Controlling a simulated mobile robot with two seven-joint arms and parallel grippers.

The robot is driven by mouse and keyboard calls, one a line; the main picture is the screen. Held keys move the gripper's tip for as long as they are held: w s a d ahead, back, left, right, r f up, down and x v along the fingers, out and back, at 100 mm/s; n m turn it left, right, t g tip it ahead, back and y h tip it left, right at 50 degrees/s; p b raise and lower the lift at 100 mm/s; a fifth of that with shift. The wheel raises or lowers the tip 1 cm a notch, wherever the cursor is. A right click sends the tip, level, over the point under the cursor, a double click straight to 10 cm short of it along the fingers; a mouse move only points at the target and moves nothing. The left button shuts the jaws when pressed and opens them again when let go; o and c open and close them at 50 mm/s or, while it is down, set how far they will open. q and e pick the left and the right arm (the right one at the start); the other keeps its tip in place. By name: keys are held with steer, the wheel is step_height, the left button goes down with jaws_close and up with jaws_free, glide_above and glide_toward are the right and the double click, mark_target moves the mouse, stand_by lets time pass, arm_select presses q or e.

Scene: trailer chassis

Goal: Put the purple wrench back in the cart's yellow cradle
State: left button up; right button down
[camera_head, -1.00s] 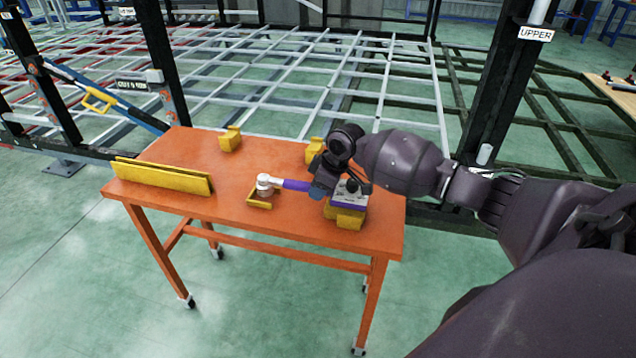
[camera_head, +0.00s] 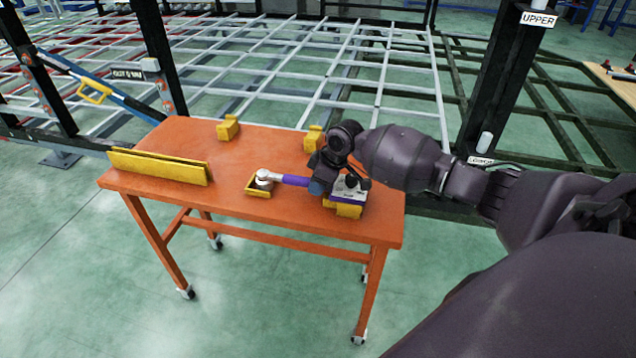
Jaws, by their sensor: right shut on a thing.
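The purple wrench (camera_head: 293,180) lies level over the front right of the orange cart (camera_head: 230,213). Its round silver head (camera_head: 264,175) is at the left, in or just above the small yellow tray part (camera_head: 258,192) of the cradle. Its grey and purple body end is at the right, over the yellow block part (camera_head: 345,209) of the cradle; I cannot tell whether it touches. My right gripper (camera_head: 318,184) is shut on the wrench between head and body; the fingers are partly hidden by my wrist. My left gripper is out of view.
A long yellow rack (camera_head: 158,168) stands at the cart's left. Two yellow holders, one at the back left (camera_head: 228,128) and one at the back right (camera_head: 314,138), stand on the cart. The middle of the cart top is clear. A dark post (camera_head: 497,85) rises behind my right arm.

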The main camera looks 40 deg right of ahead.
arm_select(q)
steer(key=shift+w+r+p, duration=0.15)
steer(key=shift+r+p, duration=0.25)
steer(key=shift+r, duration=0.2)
arm_select(e)
steer(key=shift+r, duration=0.1)
stand_by(0.8)
steer(key=shift+c, duration=1.6)
jaws_free()
steer(key=shift+r+p, duration=1.1)
steer(key=shift+r, duration=0.5)
arm_select(q)
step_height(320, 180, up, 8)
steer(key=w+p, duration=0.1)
steer(key=p, duration=0.2)
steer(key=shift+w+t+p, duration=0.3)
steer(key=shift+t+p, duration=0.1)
arm_select(e)
steer(key=shift+r, duration=2.35)
